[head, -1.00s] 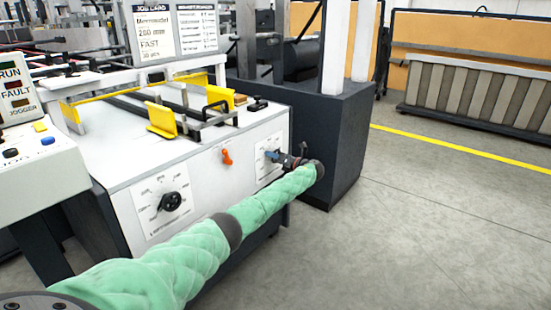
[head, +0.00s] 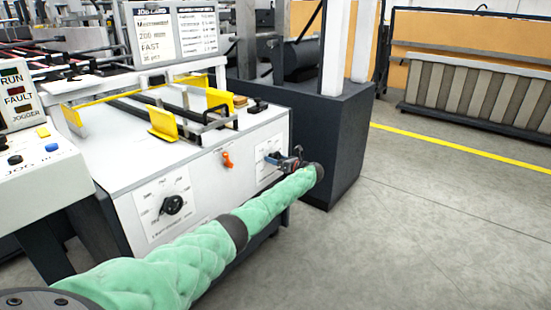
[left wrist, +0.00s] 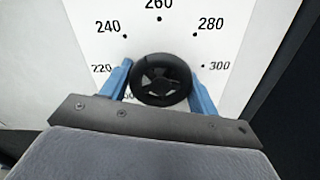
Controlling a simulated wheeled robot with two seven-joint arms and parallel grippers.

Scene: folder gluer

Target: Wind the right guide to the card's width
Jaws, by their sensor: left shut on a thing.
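My left gripper (head: 284,163) is at the right-hand dial (head: 269,152) on the white machine's front face. In the left wrist view its two blue fingers (left wrist: 160,88) are shut on the round black knob (left wrist: 160,80), one on each side. The dial's scale shows 220, 240, 260, 280 and 300; the knob's pointer cannot be made out. Yellow guide plates (head: 163,122) and (head: 219,99) stand on the machine top beside dark rails. Which one is the right guide is unclear. The job card (head: 154,32) reads 200 mm and FAST. My right gripper is not seen.
A second dial with a black knob (head: 172,204) is at the left of the front face, and an orange lever (head: 227,159) sits between the dials. A control panel (head: 30,150) stands at the left. A dark cabinet (head: 343,140) adjoins on the right; the floor (head: 430,230) there is clear.

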